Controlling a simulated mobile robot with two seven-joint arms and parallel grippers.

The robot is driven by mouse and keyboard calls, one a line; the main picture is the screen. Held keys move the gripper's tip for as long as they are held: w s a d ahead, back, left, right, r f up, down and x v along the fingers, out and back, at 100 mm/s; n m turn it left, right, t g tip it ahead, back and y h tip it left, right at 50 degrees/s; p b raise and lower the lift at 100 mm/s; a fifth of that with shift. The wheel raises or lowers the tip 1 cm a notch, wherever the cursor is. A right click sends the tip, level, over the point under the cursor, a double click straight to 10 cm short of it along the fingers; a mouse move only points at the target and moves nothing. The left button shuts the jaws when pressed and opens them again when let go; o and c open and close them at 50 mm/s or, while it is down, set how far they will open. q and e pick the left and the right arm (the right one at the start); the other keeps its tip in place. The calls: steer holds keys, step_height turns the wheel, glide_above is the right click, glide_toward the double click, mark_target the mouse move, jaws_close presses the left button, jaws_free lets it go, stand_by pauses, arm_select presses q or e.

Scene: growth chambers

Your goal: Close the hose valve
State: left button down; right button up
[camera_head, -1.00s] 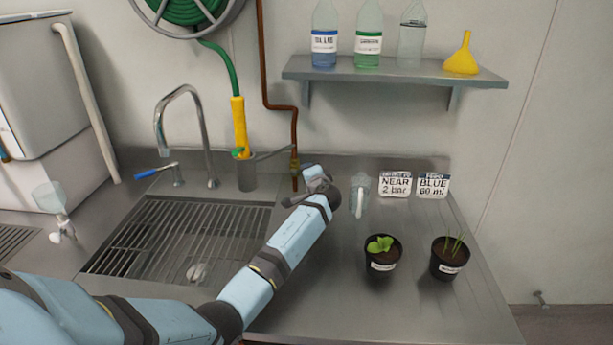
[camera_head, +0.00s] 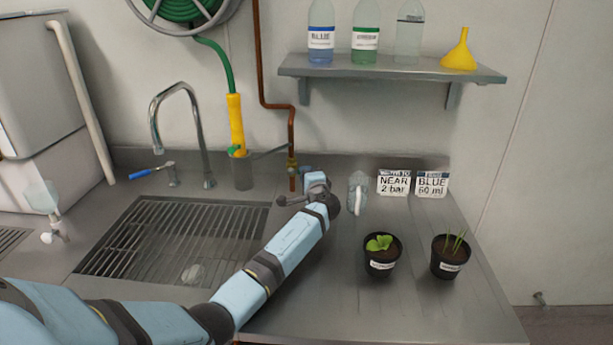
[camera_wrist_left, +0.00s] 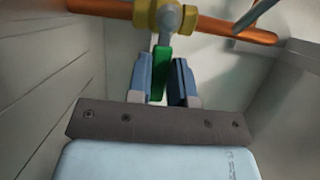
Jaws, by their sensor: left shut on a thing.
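The hose valve is a yellow brass body (camera_wrist_left: 165,14) on a copper pipe (camera_wrist_left: 215,22) in the left wrist view, with a green lever (camera_wrist_left: 158,72) pointing toward my gripper. My left gripper (camera_wrist_left: 162,76) has its two blue fingers around this lever and is shut on it. In the head view the brass valve (camera_head: 292,164) sits low on the copper pipe (camera_head: 291,125) at the wall, right of the sink. My left gripper (camera_head: 288,200) is just below and beside it there. The lever is hidden behind the gripper in that view. My right gripper is not in view.
A clear jug (camera_head: 357,193) stands close right of my gripper, then two cards (camera_head: 393,183) and two potted plants (camera_head: 382,262). The sink grate (camera_head: 170,240), tap (camera_head: 196,125) and yellow hose nozzle (camera_head: 236,125) are left. A shelf (camera_head: 395,70) is above.

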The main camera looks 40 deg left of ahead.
arm_select(q)
steer(key=shift+a+r, duration=0.15)
steer(key=shift+r, duration=0.05)
steer(key=c, duration=1.2)
jaws_free()
steer(key=shift+o, duration=0.9)
steer(key=shift+f, duration=0.2)
steer(key=shift+s+d, duration=0.15)
steer(key=shift+d, duration=0.2)
steer(key=p+v, duration=0.3)
steer(key=v, duration=1)
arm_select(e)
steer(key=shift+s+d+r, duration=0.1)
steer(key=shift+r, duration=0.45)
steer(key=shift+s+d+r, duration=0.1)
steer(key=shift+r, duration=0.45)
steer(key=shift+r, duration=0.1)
